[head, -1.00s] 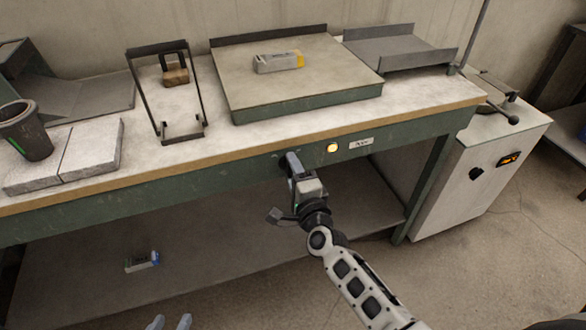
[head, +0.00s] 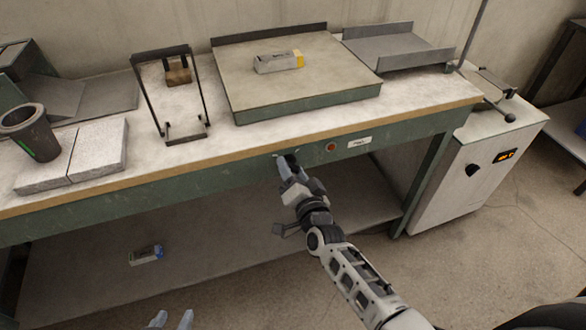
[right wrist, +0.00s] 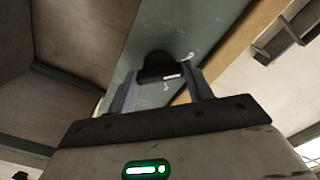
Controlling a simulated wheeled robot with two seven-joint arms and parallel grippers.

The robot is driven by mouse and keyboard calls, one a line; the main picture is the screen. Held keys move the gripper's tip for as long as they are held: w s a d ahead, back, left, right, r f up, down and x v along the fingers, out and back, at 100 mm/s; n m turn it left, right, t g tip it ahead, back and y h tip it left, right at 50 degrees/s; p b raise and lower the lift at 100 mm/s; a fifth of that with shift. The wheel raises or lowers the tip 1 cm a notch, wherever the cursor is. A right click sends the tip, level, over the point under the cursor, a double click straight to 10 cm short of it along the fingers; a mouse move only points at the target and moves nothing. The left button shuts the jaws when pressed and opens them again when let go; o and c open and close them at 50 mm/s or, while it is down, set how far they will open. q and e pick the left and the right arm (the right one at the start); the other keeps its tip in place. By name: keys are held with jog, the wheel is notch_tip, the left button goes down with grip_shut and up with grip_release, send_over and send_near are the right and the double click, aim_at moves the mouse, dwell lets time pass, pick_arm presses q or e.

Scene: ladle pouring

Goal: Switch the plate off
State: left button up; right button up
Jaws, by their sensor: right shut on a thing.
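The plate (head: 300,78), a wide flat slab with green sides, stands on the workbench. The front rail carries a small indicator lamp (head: 331,147), now dull red and unlit, beside a white label (head: 359,142). A dark round knob (right wrist: 157,62) shows on the green rail in the right wrist view, between the fingers of my right gripper (right wrist: 162,88). The right gripper is shut on the knob; in the head view its fingertips (head: 287,160) are at the rail, left of the lamp. My left gripper (head: 171,320) is at the bottom edge, fingers apart and empty.
A box (head: 278,62) lies on the plate. A metal frame (head: 170,95), pale slabs (head: 72,155) and a dark cup (head: 32,132) stand to its left. A grey tray (head: 400,45) is to its right, a white cabinet (head: 465,170) beyond. Another box (head: 146,254) lies on the lower shelf.

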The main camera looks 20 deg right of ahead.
jog(key=shift+n, duration=0.3)
dwell(0.4)
jog(key=o, duration=1)
jog(key=shift+s, duration=0.1)
jog(key=s, duration=1.5)
jog(key=shift+s+d, duration=0.25)
jog(key=shift+s, duration=0.15)
jog(key=s+f+n+g, duration=0.1)
jog(key=s+n+g, duration=0.1)
jog(key=s+n, duration=0.1)
jog(key=s+a+f+n+g+y, duration=0.1)
jog(key=s+n+g, duration=0.1)
jog(key=n+g, duration=0.1)
jog(key=s+a+f+n+g+y, duration=0.1)
jog(key=s+n+g, duration=0.1)
jog(key=n, duration=0.3)
jog(key=shift+s+f+g, duration=0.3)
jog(key=shift+s+f, duration=0.1)
jog(key=shift+s, duration=0.45)
